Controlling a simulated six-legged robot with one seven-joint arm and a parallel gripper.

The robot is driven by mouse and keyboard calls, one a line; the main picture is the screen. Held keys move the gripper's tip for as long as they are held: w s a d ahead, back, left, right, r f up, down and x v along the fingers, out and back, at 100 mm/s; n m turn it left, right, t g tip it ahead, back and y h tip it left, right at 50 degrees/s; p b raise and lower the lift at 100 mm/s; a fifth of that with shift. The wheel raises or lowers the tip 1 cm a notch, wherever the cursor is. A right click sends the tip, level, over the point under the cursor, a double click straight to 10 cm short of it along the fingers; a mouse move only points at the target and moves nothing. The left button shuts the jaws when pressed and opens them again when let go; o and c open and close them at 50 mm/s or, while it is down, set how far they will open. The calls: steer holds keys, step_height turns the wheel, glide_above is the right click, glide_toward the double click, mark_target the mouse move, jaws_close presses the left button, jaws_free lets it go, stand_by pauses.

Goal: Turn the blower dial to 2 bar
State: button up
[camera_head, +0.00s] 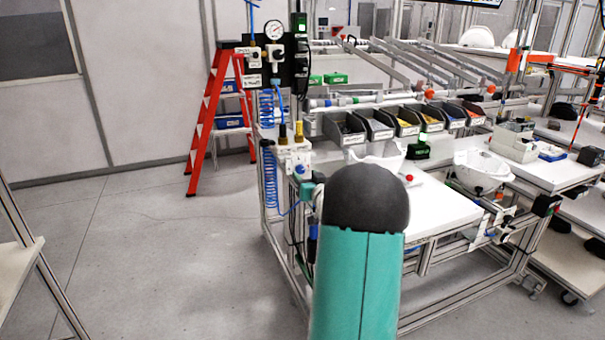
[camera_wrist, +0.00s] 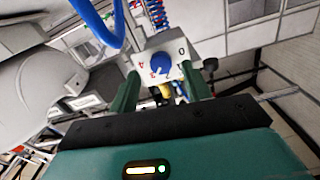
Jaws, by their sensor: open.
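The blower dial (camera_wrist: 161,63) is a round blue knob on a white plate with printed marks around it. In the wrist view it sits between and beyond my two green fingertips. My gripper (camera_wrist: 161,75) is open and empty, with no finger clearly touching the dial. A pale line shows on the knob, but the setting is too small to read surely. In the head view, a small blue knob (camera_head: 300,169) shows on the white box at the bench's left end. My teal gripper (camera_head: 307,191) shows just below it, partly hidden behind my arm.
A blue hose (camera_wrist: 100,22) loops near the dial in the wrist view. A white helmet shell (camera_wrist: 30,95) lies at left there. In the head view, a pressure gauge (camera_head: 275,30) is on the black panel, and a red ladder (camera_head: 208,120) stands behind.

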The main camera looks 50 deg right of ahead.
mark_target(302, 171)
steer(key=shift+x, duration=1.7)
steer(key=c, duration=1)
steer(key=shift+w+n, duration=0.1)
steer(key=shift+n, duration=0.2)
steer(key=n, duration=0.8)
